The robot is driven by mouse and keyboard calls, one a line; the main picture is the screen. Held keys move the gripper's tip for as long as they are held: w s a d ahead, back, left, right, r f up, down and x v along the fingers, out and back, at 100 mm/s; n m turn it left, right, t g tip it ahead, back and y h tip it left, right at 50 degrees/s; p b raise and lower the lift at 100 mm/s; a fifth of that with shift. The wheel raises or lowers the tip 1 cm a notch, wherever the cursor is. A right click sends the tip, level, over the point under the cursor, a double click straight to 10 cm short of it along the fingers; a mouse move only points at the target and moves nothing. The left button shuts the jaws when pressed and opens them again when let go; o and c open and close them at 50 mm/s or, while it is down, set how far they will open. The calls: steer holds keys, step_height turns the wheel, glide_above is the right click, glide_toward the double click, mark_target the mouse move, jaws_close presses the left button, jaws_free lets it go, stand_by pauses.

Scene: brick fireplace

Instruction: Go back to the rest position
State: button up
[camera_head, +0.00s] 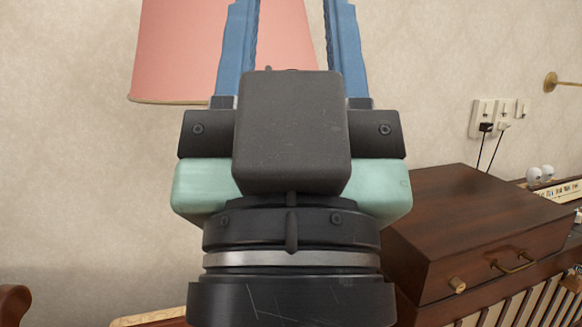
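My gripper (291,20) fills the middle of the view and points upward in the picture. Its two blue fingers stand apart with a clear gap between them, and the gripper is open. The fingertips run out past the top edge and are hidden. No object shows between the visible parts of the fingers. The dark camera block, the pale green body and the black wrist ring below are mine.
A pink lampshade (175,55) is behind the fingers. A dark wooden box (465,215) with a brass handle stands at right, partly behind my wrist. Wall sockets (482,116) with plugged cords are above it. The beige wall at left looks clear.

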step_height(320, 180, up, 32)
steer(key=p, duration=2.9)
steer(key=shift+p, duration=0.35)
steer(key=shift+a, duration=0.1)
